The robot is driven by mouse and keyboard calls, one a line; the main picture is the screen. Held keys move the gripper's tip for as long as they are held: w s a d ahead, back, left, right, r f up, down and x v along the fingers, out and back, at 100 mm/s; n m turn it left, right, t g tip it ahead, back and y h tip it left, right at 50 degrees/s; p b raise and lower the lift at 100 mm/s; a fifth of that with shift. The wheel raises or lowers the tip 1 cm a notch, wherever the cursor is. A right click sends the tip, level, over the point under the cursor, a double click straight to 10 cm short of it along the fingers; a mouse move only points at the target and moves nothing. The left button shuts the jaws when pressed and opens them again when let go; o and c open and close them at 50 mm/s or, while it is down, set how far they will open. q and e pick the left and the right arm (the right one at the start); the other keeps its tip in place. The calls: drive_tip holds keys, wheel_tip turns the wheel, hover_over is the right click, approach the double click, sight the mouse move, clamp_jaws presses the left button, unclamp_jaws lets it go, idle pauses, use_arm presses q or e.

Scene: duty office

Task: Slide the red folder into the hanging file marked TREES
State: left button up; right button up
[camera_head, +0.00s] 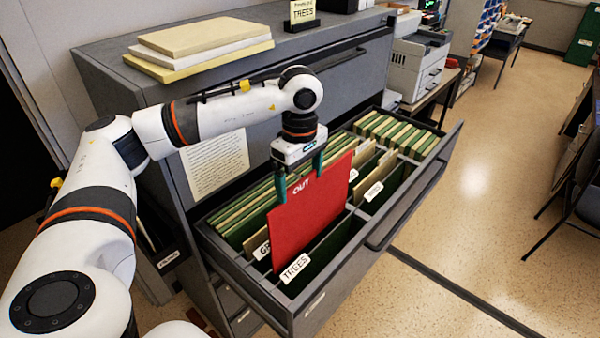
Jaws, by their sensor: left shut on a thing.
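The red folder (308,212), marked OUT near its top, stands upright over the open file drawer. My left gripper (299,178) points down and is shut on the folder's top edge. The hanging file marked TREES (295,267) is at the drawer's near left, with its label just in front of the folder's lower left corner. The folder's lower edge is at the level of the files. I cannot tell whether it is inside the TREES pocket or just behind its label. My right gripper is not in view.
The open drawer (392,222) holds green hanging files and other labelled tabs (373,191). Stacked folders (200,42) and a small TREES sign (302,14) sit on the cabinet top. A printer (416,66) stands behind.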

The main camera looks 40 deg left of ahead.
sight(300, 190)
use_arm(q)
drive_tip(key=shift+f+b, duration=0.55)
drive_tip(key=shift+f, duration=0.2)
wheel_tip(300, 190, down, 5)
drive_tip(key=b, duration=0.4)
drive_tip(key=shift+r, duration=0.15)
drive_tip(key=shift+f+b, duration=4.85)
drive_tip(key=shift+f, duration=1.1)
drive_tip(key=o, duration=1)
drive_tip(key=shift+r, duration=0.15)
